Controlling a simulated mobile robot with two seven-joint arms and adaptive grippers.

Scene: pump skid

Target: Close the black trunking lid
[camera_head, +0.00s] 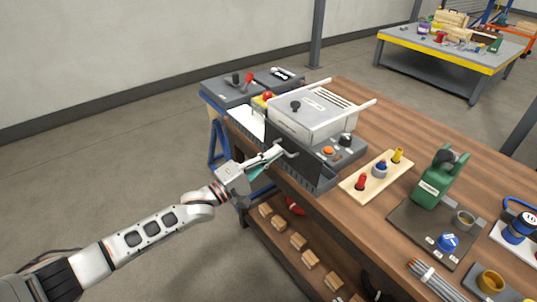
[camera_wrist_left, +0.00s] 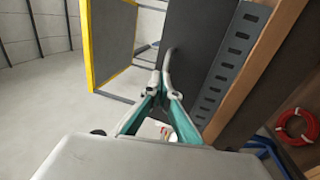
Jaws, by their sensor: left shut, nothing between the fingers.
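The black trunking lid (camera_head: 306,156) is a dark flat panel standing up at the front edge of the bench, beside the light grey box. It also shows in the left wrist view as a dark panel (camera_wrist_left: 198,45), with a grey bent handle (camera_wrist_left: 168,62) on it. The slotted trunking (camera_head: 312,178) runs along the bench edge below it. My left gripper (camera_head: 279,150) is shut and empty, its fingertips close to the handle; I cannot tell whether they touch it. In the left wrist view the fingertips (camera_wrist_left: 163,92) meet just below the handle.
A light grey box (camera_head: 315,112) with a black knob stands behind the lid. A wooden block with coloured plugs (camera_head: 377,176) and a green pump (camera_head: 433,180) stand to the right on the bench. Wooden blocks (camera_head: 298,241) lie on the lower shelf. The floor at left is clear.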

